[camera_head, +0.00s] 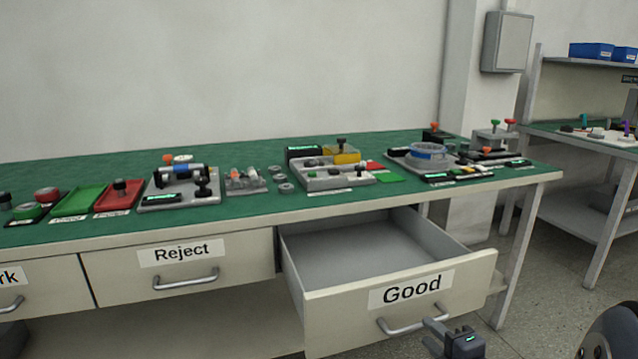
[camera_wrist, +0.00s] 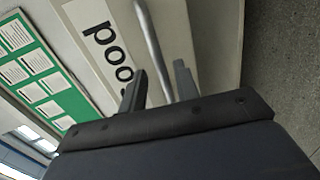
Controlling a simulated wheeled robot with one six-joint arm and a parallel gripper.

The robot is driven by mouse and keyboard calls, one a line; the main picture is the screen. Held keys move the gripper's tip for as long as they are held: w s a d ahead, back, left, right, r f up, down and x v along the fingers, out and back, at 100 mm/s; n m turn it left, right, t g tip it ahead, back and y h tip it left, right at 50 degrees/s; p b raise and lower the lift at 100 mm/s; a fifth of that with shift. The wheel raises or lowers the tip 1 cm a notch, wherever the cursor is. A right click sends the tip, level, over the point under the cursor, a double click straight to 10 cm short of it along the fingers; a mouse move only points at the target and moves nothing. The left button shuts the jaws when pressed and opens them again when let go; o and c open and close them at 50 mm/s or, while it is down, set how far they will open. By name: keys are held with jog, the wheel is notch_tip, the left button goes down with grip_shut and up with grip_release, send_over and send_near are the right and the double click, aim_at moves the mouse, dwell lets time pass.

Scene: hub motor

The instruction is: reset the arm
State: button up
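My gripper (camera_head: 429,332) is at the lower right in the head view, close to the right end of the handle (camera_head: 400,329) of the drawer labelled "Good" (camera_head: 340,312). That drawer is pulled open, and the visible part of its inside is bare. In the wrist view my gripper's two dark fingers (camera_wrist: 160,67) stand apart, with a gap between them. The drawer's grey bar handle (camera_wrist: 150,40) runs into the picture between the fingertips. I cannot tell whether either finger touches it.
A closed drawer labelled "Reject" (camera_head: 210,250) is to the left. The green bench top (camera_head: 330,204) above carries several fixtures, trays and small parts. A second bench with a shelf (camera_head: 580,205) stands at the right. Bare floor (camera_head: 550,290) lies between the benches.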

aim_at(422, 327)
jog(key=shift+b+x, duration=0.45)
jog(key=shift+x, duration=1.75)
jog(key=shift+s, duration=0.1)
